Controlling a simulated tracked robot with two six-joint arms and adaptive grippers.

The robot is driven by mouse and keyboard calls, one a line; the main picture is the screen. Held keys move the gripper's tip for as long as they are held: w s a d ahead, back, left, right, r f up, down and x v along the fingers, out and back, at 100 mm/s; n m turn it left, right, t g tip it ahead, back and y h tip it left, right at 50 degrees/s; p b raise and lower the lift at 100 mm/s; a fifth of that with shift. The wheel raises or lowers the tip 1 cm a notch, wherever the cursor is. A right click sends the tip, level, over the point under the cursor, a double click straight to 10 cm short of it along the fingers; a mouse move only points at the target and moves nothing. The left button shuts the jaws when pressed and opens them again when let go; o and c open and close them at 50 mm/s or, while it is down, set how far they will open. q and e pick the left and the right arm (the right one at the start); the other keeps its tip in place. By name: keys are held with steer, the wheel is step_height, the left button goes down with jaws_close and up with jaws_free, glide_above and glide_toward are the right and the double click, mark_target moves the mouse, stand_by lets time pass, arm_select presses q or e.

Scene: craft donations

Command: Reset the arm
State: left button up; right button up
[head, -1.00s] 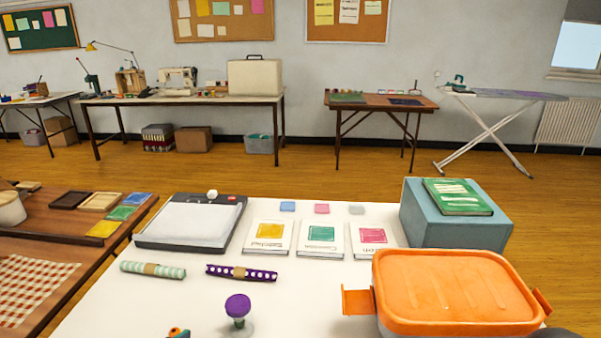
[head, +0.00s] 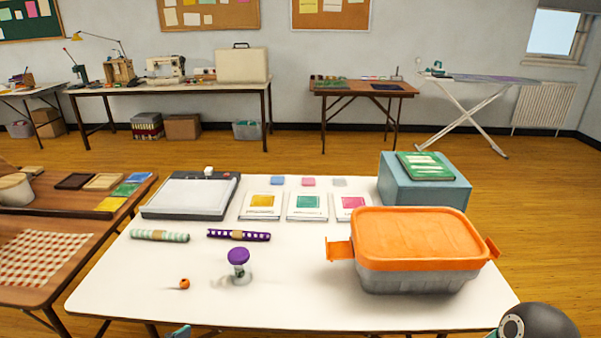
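Only a small teal and grey piece shows at the bottom edge of the head view, below the table's front edge. It looks like the tip of my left gripper (head: 180,331), but too little shows to tell its opening. A dark rounded joint of my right arm (head: 538,323) shows at the bottom right corner. My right gripper is out of view. No held thing is visible.
The white table (head: 300,300) bears an orange-lidded grey box (head: 420,250), a purple-topped stamp (head: 239,262), an orange bead (head: 184,284), two fabric rolls, a paper trimmer (head: 190,195), cards and a teal box (head: 425,190). The table's front strip is mostly clear.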

arm_select(q)
steer(key=s+d+f+n+g+y+p, duration=0.1)
steer(key=s+d+f+n+g+p, duration=0.2)
steer(key=s+f+g, duration=0.2)
steer(key=s+d+f+n+g+y+p, duration=0.1)
steer(key=s+d+f+n+g+p, duration=0.3)
steer(key=s+f, duration=0.7)
step_height(320, 180, down, 4)
steer(key=shift+r+g, duration=0.1)
steer(key=shift+g, duration=0.9)
